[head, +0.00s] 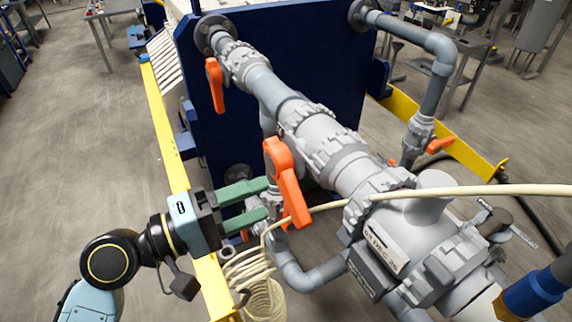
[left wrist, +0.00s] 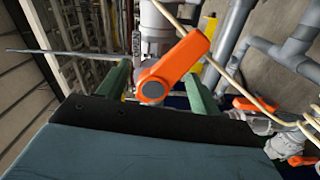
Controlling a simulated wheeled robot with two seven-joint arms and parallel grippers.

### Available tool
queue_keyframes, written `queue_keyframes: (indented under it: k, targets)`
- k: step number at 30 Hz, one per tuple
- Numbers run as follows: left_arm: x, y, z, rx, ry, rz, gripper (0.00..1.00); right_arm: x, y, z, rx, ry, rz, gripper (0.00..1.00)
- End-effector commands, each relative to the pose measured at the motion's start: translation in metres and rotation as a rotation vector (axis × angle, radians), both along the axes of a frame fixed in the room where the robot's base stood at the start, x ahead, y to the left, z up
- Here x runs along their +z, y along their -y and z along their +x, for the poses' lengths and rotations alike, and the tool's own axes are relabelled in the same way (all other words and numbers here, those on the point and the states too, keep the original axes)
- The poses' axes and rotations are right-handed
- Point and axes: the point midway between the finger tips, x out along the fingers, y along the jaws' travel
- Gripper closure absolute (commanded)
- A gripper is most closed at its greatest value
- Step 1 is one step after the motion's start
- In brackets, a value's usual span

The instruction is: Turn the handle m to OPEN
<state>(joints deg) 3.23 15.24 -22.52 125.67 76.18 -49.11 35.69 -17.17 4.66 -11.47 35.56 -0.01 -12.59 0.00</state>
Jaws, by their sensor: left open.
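An orange lever handle (head: 289,185) sits on the grey pipework near the middle of the head view, pointing down and slightly right. No letter m is readable on it. My left gripper (head: 267,199) is open, its two green fingers reaching from the left with their tips close to this handle. In the left wrist view the orange handle (left wrist: 178,65) shows between the spread green fingers of my left gripper (left wrist: 158,80), its round hub close to the palm. I cannot tell whether a finger touches it. My right gripper is not in view.
Other orange handles hang at the upper pipe (head: 215,85) and at the right pipe (head: 440,145). A cream hose (head: 450,191) crosses by the handle, with coils (head: 262,298) below. A yellow rail (head: 165,130) and a blue plate (head: 290,50) stand nearby.

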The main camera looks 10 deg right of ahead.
Motion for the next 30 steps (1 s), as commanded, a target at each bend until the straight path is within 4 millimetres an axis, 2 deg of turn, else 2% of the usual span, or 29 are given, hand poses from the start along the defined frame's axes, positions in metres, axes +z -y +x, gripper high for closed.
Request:
queue_keyframes:
  k: [1,18,19,21,25,30]
  targets:
    - [-0.01,0.0,0.001,0.001,0.041,0.012,0.36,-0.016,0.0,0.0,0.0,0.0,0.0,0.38]
    - [-0.034,-0.003,0.01,0.004,0.475,0.154,0.36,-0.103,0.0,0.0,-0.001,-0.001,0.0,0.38]
    - [-0.027,0.007,0.013,0.0,0.462,0.15,0.36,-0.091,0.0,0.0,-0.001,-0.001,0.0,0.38]
    - [-0.023,0.024,0.018,0.0,0.462,0.148,0.36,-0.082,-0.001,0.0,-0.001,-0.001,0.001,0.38]
    - [-0.023,0.047,0.025,0.0,0.461,0.15,0.36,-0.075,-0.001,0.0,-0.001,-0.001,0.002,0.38]
    - [-0.026,0.064,0.031,0.002,0.46,0.151,0.36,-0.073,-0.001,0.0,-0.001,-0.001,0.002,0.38]
